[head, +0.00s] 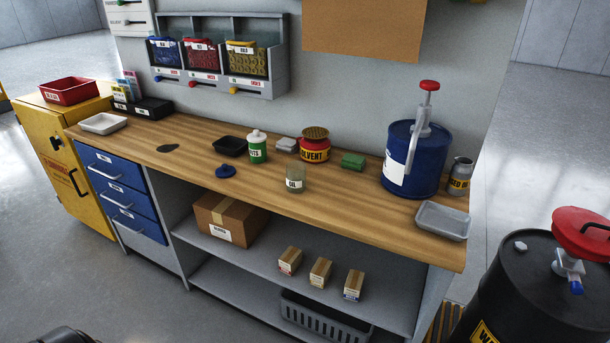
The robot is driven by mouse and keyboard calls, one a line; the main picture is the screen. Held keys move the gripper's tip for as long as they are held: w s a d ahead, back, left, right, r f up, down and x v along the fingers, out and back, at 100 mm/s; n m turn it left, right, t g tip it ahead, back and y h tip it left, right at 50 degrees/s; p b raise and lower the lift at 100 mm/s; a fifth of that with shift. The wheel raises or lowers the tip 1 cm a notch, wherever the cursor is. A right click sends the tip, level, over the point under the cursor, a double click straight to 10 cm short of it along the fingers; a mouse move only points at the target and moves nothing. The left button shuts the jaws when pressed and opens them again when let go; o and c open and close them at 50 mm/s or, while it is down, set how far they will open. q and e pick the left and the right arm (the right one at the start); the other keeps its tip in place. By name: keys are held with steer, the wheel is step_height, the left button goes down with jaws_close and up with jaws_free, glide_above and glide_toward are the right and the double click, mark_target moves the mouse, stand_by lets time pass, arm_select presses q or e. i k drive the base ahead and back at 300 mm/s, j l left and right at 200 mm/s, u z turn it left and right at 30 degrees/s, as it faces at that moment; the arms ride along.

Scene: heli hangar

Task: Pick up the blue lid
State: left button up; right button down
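The blue lid (225,171) lies on the wooden workbench top (335,192), near its front edge and left of the middle. It is small and round with a raised knob. It lies apart from the things around it. A glass jar (295,179) with a label stands to its right, without a lid on it. Neither of my grippers can be made out in the head view.
Behind the lid are a black tray (230,147) and a green-and-white bottle (257,147). A red solvent can (314,147) and blue pump drum (413,160) stand further right. A dark flat patch (168,148) lies to the left. Bench space left of the lid is clear.

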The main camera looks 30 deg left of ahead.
mark_target(225, 170)
steer(key=u, duration=1.55)
steer(key=i+j+z, duration=0.25)
steer(key=k+l, duration=0.05)
steer(key=l, duration=0.05)
